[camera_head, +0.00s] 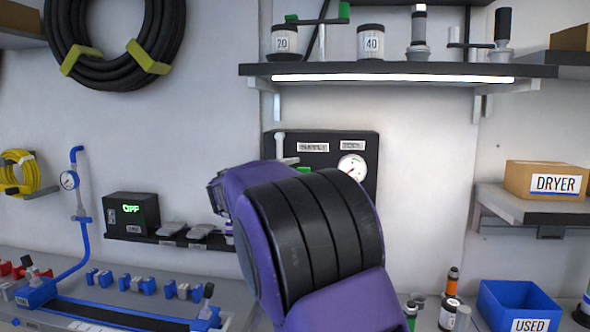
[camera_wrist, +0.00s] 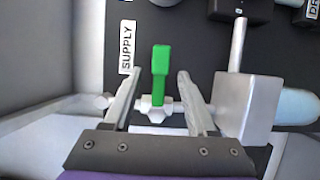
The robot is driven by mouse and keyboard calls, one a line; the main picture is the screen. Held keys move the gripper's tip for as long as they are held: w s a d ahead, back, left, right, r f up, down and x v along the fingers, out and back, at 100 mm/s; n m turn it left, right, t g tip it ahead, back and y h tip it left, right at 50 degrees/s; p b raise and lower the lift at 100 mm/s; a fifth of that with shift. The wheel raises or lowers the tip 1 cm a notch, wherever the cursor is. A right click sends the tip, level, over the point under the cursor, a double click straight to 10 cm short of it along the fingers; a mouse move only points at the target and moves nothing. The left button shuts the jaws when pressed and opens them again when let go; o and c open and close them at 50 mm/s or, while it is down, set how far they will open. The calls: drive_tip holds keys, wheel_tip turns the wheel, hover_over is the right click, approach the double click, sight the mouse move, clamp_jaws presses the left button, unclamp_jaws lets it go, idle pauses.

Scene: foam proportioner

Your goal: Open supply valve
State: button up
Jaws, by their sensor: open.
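The supply valve's green handle (camera_wrist: 160,72) stands beside the SUPPLY label (camera_wrist: 127,46) in the wrist view, on a white valve body (camera_wrist: 155,107). My gripper (camera_wrist: 159,78) is open, with one finger on each side of the handle and a gap on both sides. Whether the fingers are level with the handle in depth I cannot tell. In the head view the black panel (camera_head: 368,147) is on the wall, with its SUPPLY label (camera_head: 313,147) and a round gauge (camera_head: 352,167). A bit of green (camera_head: 304,169) shows there; my arm hides most of the valve and my fingers.
A metal block (camera_wrist: 248,108) with a rod sits close to the right finger in the wrist view. A lit shelf (camera_head: 395,70) with jars overhangs the panel. A black box (camera_head: 131,214) is at left, a blue bin (camera_head: 520,305) at lower right.

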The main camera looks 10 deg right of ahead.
drive_tip(key=shift+x, duration=1.05)
clamp_jaws()
idle(0.7)
